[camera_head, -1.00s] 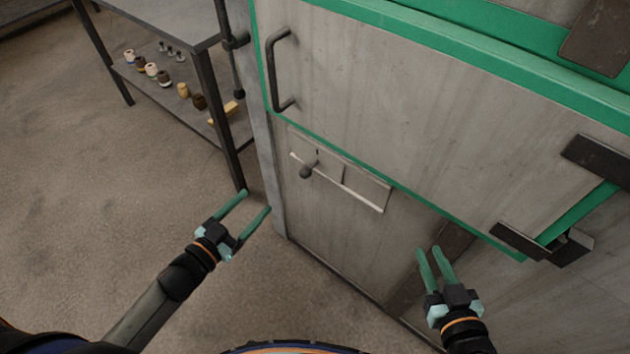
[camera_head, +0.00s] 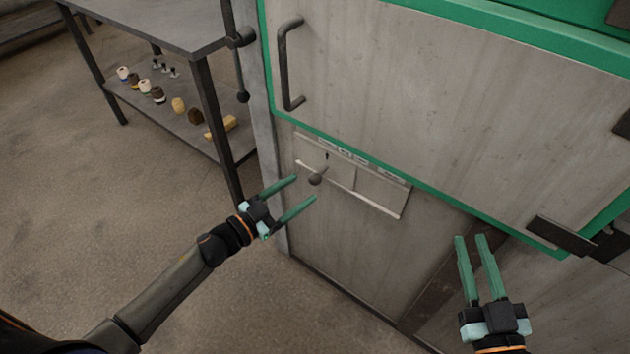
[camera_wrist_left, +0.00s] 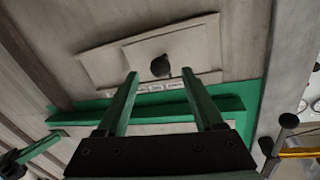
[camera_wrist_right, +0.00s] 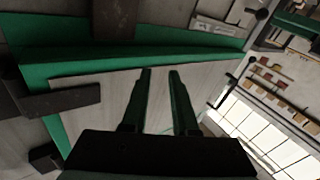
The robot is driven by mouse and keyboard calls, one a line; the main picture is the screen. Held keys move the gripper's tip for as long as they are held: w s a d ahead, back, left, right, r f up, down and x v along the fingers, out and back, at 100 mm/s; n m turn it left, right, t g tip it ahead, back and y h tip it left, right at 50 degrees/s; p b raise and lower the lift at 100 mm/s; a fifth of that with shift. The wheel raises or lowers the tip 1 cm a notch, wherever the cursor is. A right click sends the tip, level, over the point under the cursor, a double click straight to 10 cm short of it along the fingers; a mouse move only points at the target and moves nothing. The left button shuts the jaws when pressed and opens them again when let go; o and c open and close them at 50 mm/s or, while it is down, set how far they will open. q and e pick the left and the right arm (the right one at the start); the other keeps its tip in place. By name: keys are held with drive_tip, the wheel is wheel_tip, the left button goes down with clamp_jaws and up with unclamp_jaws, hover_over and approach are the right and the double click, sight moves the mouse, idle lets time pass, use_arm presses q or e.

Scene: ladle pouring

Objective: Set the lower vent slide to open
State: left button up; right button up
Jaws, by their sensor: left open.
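The lower vent slide is a pale plate (camera_head: 380,190) with a dark round knob (camera_head: 315,179), set low in the grey cabinet front below the green-edged door. The knob sits toward the left end of the vent, and small labels (camera_head: 345,153) run above it. My left gripper (camera_head: 306,188) is open and empty, close to the knob in the head view. In the left wrist view the knob (camera_wrist_left: 160,67) shows between and beyond the fingertips, apart from them. My right gripper (camera_head: 470,238) is empty, its fingers parallel with a gap, in front of the cabinet's lower right.
A door handle (camera_head: 287,65) stands out above the vent. A metal shelf table (camera_head: 165,25) with small pots and blocks on its lower shelf is at the left. A dark latch bar (camera_head: 560,236) juts out at the right. The floor at the left is clear.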

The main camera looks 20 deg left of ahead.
sight(315, 178)
use_arm(q)
drive_tip(key=b+x, duration=0.1)
drive_tip(key=x, duration=0.4)
drive_tip(key=shift+w+d, duration=0.15)
drive_tip(key=shift+w, duration=0.1)
use_arm(e)
wheel_tip(315, 178, up, 6)
drive_tip(key=n+t+y, duration=0.1)
drive_tip(key=t+y, duration=0.1)
drive_tip(key=shift+s+a+r, duration=0.15)
drive_tip(key=shift+s+a, duration=0.1)
drive_tip(key=shift+s, duration=0.2)
use_arm(q)
clamp_jaws()
idle(0.3)
